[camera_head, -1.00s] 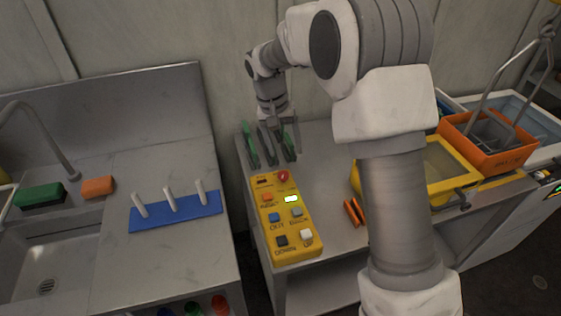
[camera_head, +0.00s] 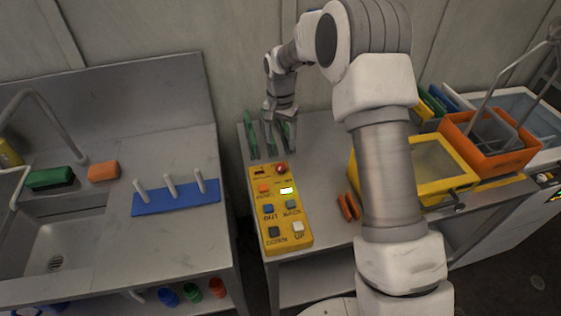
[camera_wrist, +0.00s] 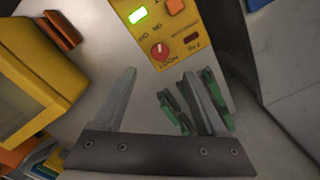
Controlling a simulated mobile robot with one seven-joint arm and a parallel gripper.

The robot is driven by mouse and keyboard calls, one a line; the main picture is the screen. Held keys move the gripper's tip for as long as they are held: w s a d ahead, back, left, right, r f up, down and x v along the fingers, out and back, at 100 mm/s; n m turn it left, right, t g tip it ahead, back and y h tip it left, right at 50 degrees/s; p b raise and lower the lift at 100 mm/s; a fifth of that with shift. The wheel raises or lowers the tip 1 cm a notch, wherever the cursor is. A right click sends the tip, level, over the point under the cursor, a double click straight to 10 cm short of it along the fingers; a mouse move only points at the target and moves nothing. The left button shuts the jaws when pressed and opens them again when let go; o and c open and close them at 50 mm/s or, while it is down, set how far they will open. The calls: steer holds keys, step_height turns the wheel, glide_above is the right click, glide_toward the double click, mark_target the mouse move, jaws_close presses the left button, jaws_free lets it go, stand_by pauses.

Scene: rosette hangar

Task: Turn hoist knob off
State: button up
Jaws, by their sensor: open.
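The hoist knob (camera_head: 281,168) is a small red round knob at the far end of the yellow control box (camera_head: 292,236). In the wrist view the knob (camera_wrist: 160,51) sits by ON and OFF lettering, near a lit green display (camera_wrist: 138,15). A pale mark shows on it, but its exact setting is too small to tell. My gripper (camera_head: 279,138) is just beyond the box's far end, pointing down. In the wrist view my gripper (camera_wrist: 159,75) is open and empty, its two fingers apart. The knob lies ahead of the fingertips, roughly between them, and apart from them.
Green-handled items (camera_wrist: 172,110) stand close to my right finger in the wrist view. A yellow bin (camera_head: 436,195) and an orange crate (camera_head: 478,163) are at the right. Orange items (camera_head: 348,207) lie beside the box. A blue peg rack (camera_head: 177,205) is on the left counter.

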mark_target(281, 166)
step_height(281, 166, down, 11)
steer(key=shift+r+p, duration=0.2)
steer(key=shift+p, duration=0.4)
jaws_close()
